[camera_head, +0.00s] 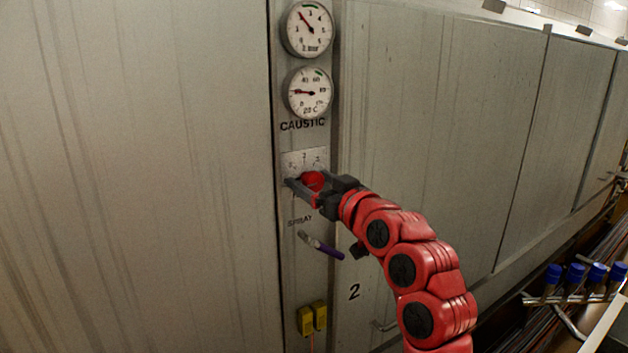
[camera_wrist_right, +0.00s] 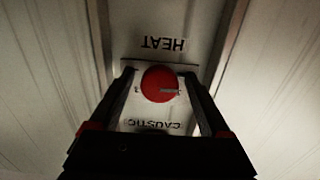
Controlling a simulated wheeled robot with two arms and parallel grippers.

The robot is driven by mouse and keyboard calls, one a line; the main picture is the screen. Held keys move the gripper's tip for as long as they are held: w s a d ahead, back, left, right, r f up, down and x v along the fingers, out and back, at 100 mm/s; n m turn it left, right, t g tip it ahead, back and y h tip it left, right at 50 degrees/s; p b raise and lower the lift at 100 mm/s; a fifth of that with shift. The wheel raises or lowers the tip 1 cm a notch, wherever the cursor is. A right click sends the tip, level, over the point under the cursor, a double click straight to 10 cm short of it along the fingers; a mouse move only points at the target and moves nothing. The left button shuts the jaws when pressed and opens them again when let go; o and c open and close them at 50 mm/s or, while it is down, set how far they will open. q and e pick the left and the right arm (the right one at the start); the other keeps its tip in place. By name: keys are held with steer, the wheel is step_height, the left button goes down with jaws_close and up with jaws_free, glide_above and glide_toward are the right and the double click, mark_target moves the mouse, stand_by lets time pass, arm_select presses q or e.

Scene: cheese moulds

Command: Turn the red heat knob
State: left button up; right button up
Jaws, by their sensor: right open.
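The red heat knob (camera_head: 314,180) sits on a pale scale plate (camera_head: 304,159) on the grey panel strip, below the two dials. My right gripper (camera_head: 302,186) is at the knob, with its open fingers on either side of it. In the right wrist view the round red knob (camera_wrist_right: 160,84) lies between the two dark fingertips (camera_wrist_right: 160,76), with a gap visible on both sides. The wrist view is upside down, with the words HEAT and CAUSTIC inverted. My left gripper does not show.
Two round dials (camera_head: 308,28) (camera_head: 308,93) are above the knob. Below it are a purple-handled spray lever (camera_head: 325,248) and yellow connectors (camera_head: 311,318). Flat grey panels lie on both sides. Blue-capped valves (camera_head: 575,273) and pipes are at the lower right.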

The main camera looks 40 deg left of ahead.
jaws_close()
stand_by(0.3)
